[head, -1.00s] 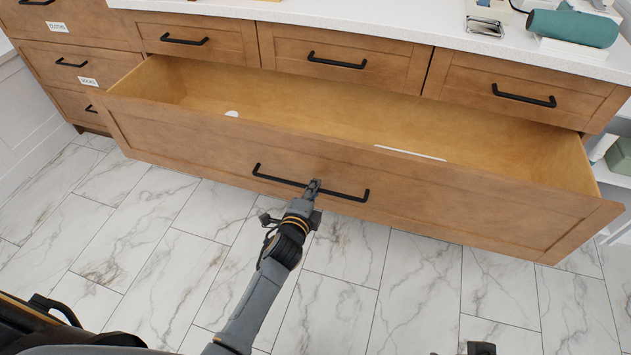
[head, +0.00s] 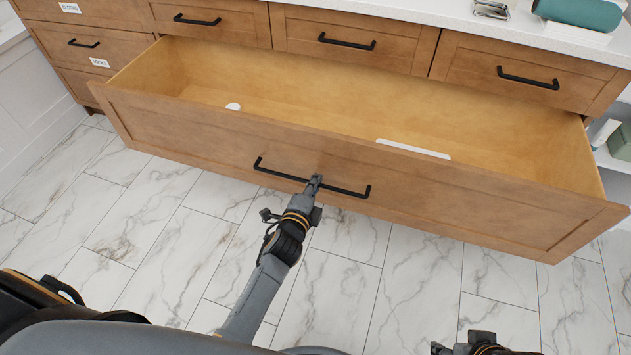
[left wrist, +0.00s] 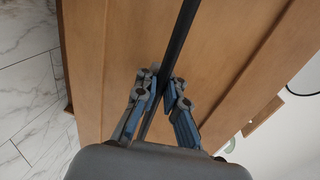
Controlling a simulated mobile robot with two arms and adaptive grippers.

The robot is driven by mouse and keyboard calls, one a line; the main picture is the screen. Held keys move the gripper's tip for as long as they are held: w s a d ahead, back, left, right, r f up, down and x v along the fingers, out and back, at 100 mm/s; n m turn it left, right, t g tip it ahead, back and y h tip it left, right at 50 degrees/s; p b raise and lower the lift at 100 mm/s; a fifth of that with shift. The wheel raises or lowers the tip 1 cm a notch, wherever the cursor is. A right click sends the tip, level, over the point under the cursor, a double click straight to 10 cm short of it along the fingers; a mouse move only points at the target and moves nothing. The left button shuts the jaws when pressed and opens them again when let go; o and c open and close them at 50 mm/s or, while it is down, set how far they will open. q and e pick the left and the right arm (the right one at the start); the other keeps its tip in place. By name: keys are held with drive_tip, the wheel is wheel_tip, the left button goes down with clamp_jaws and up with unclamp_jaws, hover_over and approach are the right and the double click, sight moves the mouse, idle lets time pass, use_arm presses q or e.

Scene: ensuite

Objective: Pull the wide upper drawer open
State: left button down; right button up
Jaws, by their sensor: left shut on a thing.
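The wide upper drawer (head: 215,141) is pulled well out from the wooden cabinet, so its interior shows in the head view. Its front carries a long black bar handle (head: 345,191). My left gripper (head: 314,182) is shut on the middle of that handle. In the left wrist view, the fingers of the left gripper (left wrist: 160,82) close around the black handle (left wrist: 182,30) against the wooden front. My right gripper (head: 465,345) shows only in part at the bottom edge, and its fingers are not clear.
Inside the drawer lie a white round item (head: 233,106) and a flat white item (head: 412,149). Smaller shut drawers (head: 350,40) sit above, under a white countertop (head: 420,12) holding a teal roll (head: 582,14). The marble floor (head: 170,220) before the drawer is clear.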

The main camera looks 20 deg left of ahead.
use_arm(q)
drive_tip(key=c, duration=1.7)
unclamp_jaws()
drive_tip(key=shift+r, duration=0.1)
drive_tip(key=s, duration=0.4)
drive_tip(key=s+r, duration=0.1)
drive_tip(key=s, duration=0.3)
drive_tip(key=s+r, duration=0.1)
drive_tip(key=s, duration=0.2)
drive_tip(key=shift+s+a+r, duration=0.15)
drive_tip(key=shift+s, duration=0.25)
